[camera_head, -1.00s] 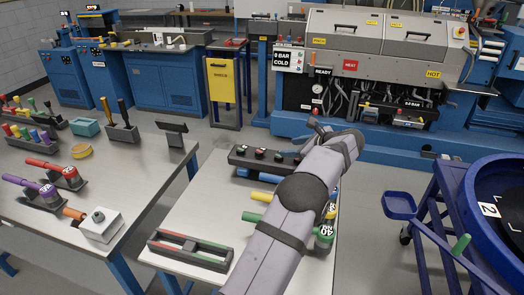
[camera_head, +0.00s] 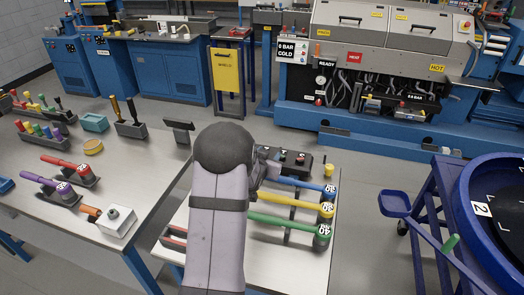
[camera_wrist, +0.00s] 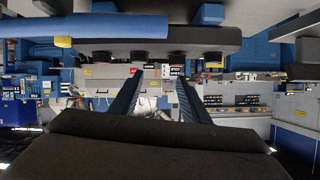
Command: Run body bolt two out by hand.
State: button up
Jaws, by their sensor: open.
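No body bolt marked two can be made out in either view. The machine (camera_head: 425,133) stands at the back, with pipes and a gauge in its open lower front; its bolts are too small to tell. My gripper (camera_wrist: 160,76) is open, with nothing between its fingers in the wrist view. In the head view my arm hides most of it, beside the dark rack (camera_head: 297,158) on the near bench. That rack holds several small parts with coloured tops. The wrist view looks upside down, with a dark bar (camera_wrist: 180,40) and several dark knobs close above the fingers.
Blue (camera_head: 305,185), yellow (camera_head: 290,203) and green (camera_head: 285,225) handled tools with number tags lie on the near bench. The left bench (camera_head: 125,180) carries more tools and a white box (camera_head: 117,222). A blue drum (camera_head: 500,215) stands at right. The floor before the machine is clear.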

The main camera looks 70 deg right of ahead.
jog(key=w+a+n+t, duration=0.1)
jog(key=w+a+n, duration=0.1)
jog(key=w+a, duration=0.1)
jog(key=shift+s+p+x, duration=0.15)
jog(key=shift+p+x, duration=0.65)
jog(key=shift+x, duration=1.05)
jog(key=shift+s+p+x, duration=0.1)
jog(key=shift+p+x, duration=0.7)
jog(key=shift+x, duration=1.05)
jog(key=shift+f, duration=0.1)
jog(key=shift+c, duration=0.7)
jog(key=c, duration=0.9)
